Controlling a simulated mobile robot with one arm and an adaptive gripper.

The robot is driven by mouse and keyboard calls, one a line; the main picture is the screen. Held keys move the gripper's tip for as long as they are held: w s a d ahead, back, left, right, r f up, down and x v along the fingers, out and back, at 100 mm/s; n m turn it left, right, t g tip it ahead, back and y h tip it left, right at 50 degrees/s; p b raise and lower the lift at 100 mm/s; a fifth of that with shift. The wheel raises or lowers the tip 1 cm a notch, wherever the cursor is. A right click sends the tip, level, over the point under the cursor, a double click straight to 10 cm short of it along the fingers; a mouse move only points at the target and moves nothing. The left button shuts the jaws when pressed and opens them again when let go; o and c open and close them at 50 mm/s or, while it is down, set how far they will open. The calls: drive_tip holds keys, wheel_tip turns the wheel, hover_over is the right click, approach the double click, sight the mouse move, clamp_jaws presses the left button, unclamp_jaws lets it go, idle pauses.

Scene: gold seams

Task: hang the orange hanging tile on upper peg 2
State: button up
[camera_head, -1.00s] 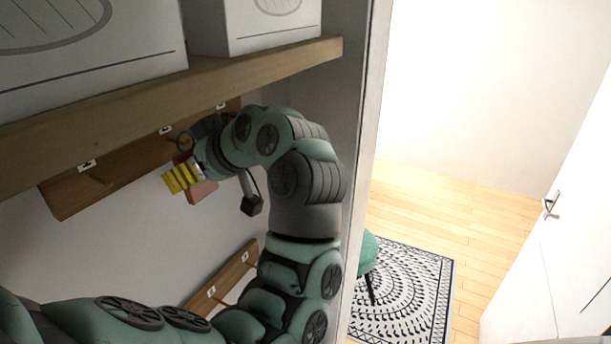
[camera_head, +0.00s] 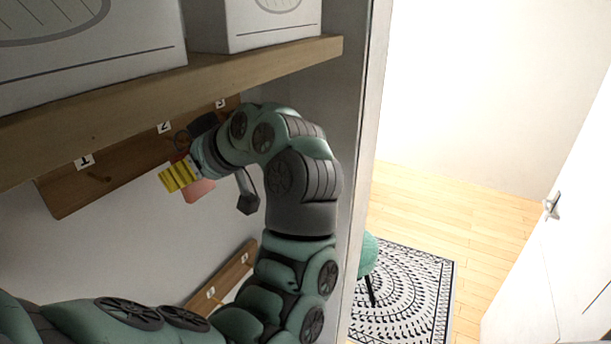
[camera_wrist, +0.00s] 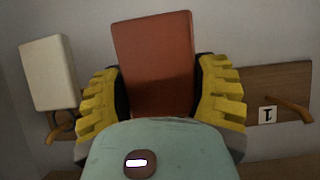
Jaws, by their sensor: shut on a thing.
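The orange hanging tile (camera_head: 200,191) is held in my gripper (camera_head: 181,176), below the upper peg board (camera_head: 65,195). In the wrist view, which is upside down, the tile (camera_wrist: 153,62) sits between the yellow fingers of my gripper (camera_wrist: 160,92), which are shut on it. A dark ring (camera_head: 182,142) shows just above the fingers, near the label 2 (camera_head: 164,127). Upper peg 2 itself is hidden, and I cannot tell whether the ring is around it. Upper peg 1 (camera_head: 98,178) is bare and also shows in the wrist view (camera_wrist: 290,106).
A white tile (camera_wrist: 48,72) hangs on another peg, at the left of the wrist view. A wooden shelf (camera_head: 250,72) with white boxes (camera_head: 265,30) runs close above the upper board. A lower peg board (camera_head: 225,280) is partly behind my arm. The cabinet's side wall (camera_head: 350,130) stands right.

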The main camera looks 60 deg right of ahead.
drive_tip(key=shift+w+f+b, duration=0.4)
drive_tip(key=shift+w+b, duration=0.1)
drive_tip(key=shift+b, duration=0.35)
idle(0.5)
idle(0.5)
drive_tip(key=o, duration=1.3)
drive_tip(key=shift+s+r, duration=0.1)
drive_tip(key=shift+s, duration=0.05)
drive_tip(key=v, duration=0.7)
drive_tip(key=shift+s+r, duration=0.1)
drive_tip(key=shift+s, duration=0.05)
